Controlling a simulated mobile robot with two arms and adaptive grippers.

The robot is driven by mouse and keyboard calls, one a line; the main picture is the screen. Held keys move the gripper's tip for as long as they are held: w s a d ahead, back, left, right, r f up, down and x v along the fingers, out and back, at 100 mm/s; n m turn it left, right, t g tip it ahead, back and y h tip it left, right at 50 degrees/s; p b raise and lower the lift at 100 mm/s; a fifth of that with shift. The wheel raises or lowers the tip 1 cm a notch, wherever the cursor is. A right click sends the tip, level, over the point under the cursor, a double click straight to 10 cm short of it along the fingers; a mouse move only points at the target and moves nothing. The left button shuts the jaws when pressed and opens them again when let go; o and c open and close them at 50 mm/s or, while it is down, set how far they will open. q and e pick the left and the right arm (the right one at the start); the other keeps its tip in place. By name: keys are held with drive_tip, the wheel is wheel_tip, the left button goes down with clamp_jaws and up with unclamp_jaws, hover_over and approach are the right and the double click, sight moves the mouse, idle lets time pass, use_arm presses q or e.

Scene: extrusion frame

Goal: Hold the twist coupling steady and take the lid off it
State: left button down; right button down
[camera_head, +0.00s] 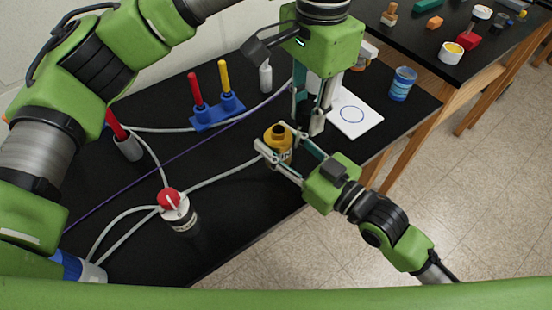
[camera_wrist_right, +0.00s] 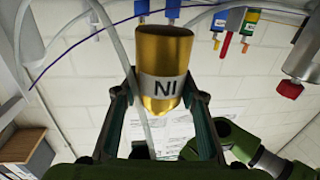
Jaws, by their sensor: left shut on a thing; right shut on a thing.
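The twist coupling (camera_head: 285,155) is a yellow-gold cylinder with a white label. It stands near the table's front edge, with a narrower round neck on top. In the right wrist view the gold body (camera_wrist_right: 163,55) sits between the fingers, its label showing "NI". My right gripper (camera_head: 278,160) comes in from the lower right and is shut on the coupling's body. My left gripper (camera_head: 310,130) points down just behind and right of the coupling's top. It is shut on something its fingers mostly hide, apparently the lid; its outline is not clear.
Grey hoses run across the black table (camera_head: 240,215). A red-topped canister (camera_head: 178,212) stands front left, and a blue rack (camera_head: 215,112) with red and yellow handles stands behind.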

sight(275, 151)
drive_tip(key=shift+w+a+f+b, duration=0.25)
drive_tip(key=shift+w+f+b, duration=0.2)
drive_tip(key=shift+f, duration=0.1)
drive_tip(key=f+b, duration=0.3)
drive_tip(key=b, duration=0.1)
drive_tip(key=shift+w+f, duration=0.25)
drive_tip(key=shift+f, duration=0.1)
drive_tip(key=shift+r, duration=0.1)
drive_tip(key=shift+s, duration=0.1)
drive_tip(key=c, duration=1.3)
unclamp_jaws()
